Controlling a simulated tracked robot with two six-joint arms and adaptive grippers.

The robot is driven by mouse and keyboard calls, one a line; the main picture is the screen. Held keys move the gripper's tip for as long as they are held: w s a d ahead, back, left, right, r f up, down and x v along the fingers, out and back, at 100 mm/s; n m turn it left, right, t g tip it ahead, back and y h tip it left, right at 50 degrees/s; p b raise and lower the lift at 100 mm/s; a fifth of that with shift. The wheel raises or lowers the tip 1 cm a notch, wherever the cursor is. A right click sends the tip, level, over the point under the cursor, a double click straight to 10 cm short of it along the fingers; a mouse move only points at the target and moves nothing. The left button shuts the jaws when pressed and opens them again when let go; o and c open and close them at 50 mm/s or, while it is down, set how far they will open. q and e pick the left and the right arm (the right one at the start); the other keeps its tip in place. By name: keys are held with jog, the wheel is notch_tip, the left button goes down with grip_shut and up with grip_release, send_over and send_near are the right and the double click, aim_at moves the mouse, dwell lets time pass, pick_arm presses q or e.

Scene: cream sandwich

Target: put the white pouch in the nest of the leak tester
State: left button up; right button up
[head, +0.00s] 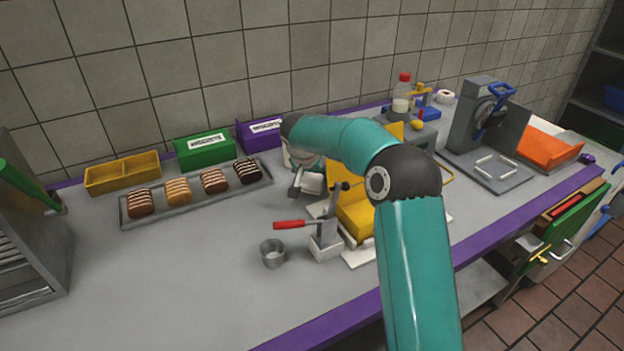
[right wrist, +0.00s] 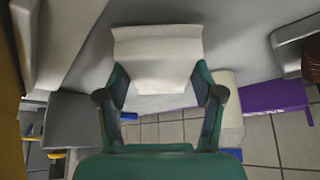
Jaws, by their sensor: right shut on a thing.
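The white pouch (right wrist: 158,60) is between the fingers of my right gripper (right wrist: 160,85), which is shut on it. In the head view my right gripper (head: 297,184) is partly hidden by its own wrist, over the counter just behind a red-handled toggle clamp; a pale patch beside it may be the pouch. I cannot tell for sure which machine is the leak tester. A yellow block with the clamp (head: 325,240) stands on a white base (head: 360,256), partly behind my arm. A grey machine with a blue handle (head: 482,125) stands at the right. My left gripper is not in view.
A grey tray (head: 195,202) of striped pastries lies at the left, with yellow (head: 122,174), green (head: 204,148) and purple (head: 258,133) boxes behind. A small metal cup (head: 272,254) stands near the clamp. A bottle (head: 402,95) stands at the back.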

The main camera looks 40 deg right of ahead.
jog(key=shift+f, duration=0.5)
jog(key=shift+f, duration=0.1)
jog(key=o, duration=1.1)
